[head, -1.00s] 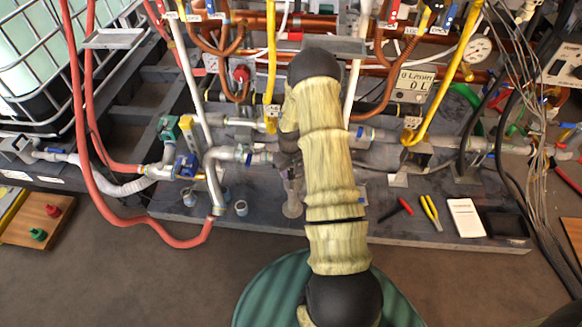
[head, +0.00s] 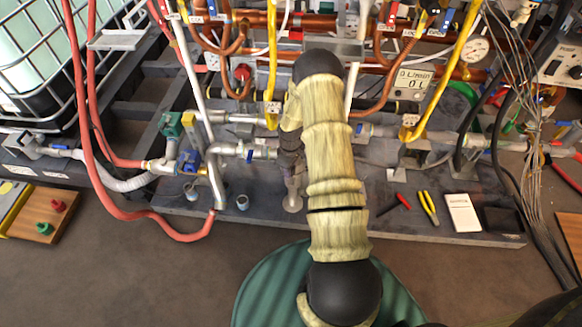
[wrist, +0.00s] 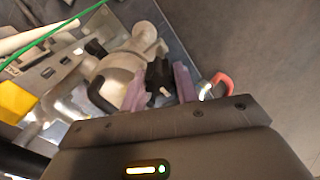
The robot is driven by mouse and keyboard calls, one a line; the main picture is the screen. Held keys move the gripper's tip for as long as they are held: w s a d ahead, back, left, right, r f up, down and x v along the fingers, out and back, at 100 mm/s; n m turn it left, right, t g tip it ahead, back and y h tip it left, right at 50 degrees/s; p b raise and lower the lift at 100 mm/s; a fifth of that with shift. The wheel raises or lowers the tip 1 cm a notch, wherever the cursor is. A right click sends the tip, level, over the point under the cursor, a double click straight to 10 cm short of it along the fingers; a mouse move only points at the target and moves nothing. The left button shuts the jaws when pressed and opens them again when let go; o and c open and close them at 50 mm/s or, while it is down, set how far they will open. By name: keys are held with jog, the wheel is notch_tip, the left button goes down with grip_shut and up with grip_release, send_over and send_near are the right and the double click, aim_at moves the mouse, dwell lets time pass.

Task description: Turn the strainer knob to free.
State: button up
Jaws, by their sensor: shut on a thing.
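The strainer knob (wrist: 160,72) looks black in the wrist view. It sits between the two pinkish-purple fingers of my gripper (wrist: 159,88), which are closed on it from both sides. Its marking and exact angle cannot be read. A pale grey metal strainer body (wrist: 121,68) with rounded branches lies just behind and left of the fingers. In the head view my gripper (head: 289,166) points down at the pipework, partly covered by my arm. The knob cannot be made out there.
Red-handled and yellow-handled pliers (head: 428,206) and a white booklet (head: 462,213) lie on the grey base plate. Red hoses (head: 110,195) loop at the left.

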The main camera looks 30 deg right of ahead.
jog(key=o, duration=1)
jog(key=shift+r, duration=0.1)
jog(key=shift+s+r+p, duration=0.1)
jog(key=shift+r+p, duration=1)
jog(key=shift+r, duration=4.8)
jog(key=shift+r, duration=0.1)
